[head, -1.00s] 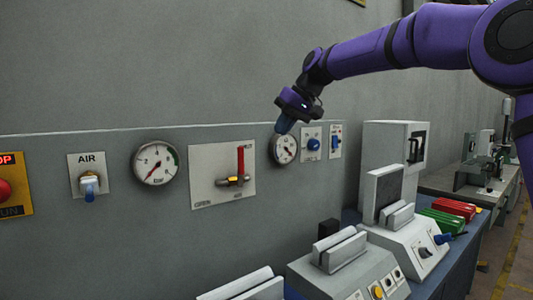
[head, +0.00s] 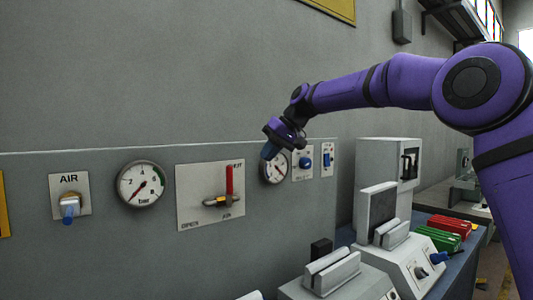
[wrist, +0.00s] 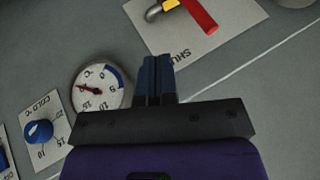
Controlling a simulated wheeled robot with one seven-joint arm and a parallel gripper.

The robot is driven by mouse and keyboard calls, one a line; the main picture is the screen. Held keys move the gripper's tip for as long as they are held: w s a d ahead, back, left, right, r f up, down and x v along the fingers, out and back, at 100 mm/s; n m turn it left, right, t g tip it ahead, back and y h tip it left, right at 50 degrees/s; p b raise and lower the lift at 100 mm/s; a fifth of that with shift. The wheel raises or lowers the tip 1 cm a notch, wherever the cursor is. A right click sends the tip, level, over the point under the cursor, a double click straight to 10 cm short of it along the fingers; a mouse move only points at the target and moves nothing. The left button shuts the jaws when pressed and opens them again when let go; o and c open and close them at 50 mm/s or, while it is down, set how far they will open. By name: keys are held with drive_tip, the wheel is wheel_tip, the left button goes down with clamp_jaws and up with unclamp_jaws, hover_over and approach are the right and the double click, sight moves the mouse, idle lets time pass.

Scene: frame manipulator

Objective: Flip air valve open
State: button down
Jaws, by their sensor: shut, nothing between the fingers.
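The valve is a brass fitting with a red lever (head: 229,180) on a pale plate (head: 190,190) on the grey wall panel. The lever stands upright, beside the SHUT label at the plate's upper right. OPEN seems to be printed at the lower left. My gripper (head: 268,152) is shut and empty, right of and above the lever, in front of a small gauge. In the wrist view my blue fingers (wrist: 155,78) are together and apart from the red lever (wrist: 197,12), which is partly cut off at the top edge.
Left of the valve are a dial gauge (head: 141,184) and an AIR-labelled switch with a blue handle (head: 70,212). A small gauge (head: 276,172) and a blue knob (head: 305,162) are to the right. Machines with upright blocks (head: 375,213) stand on the bench below.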

sight(230, 186)
drive_tip(key=shift+s+a+f, duration=0.1)
drive_tip(key=shift+a+f, duration=0.85)
drive_tip(key=shift+a, duration=0.35)
drive_tip(key=shift+a+f, duration=0.9)
drive_tip(key=shift+a, duration=0.4)
drive_tip(key=shift+s+a+f, duration=0.1)
drive_tip(key=shift+a+f, duration=0.85)
drive_tip(key=shift+a, duration=0.35)
drive_tip(key=shift+a, duration=0.1)
drive_tip(key=shift+s+a+r+h, duration=0.1)
drive_tip(key=shift+s+a+h, duration=0.05)
drive_tip(key=shift+h, duration=0.15)
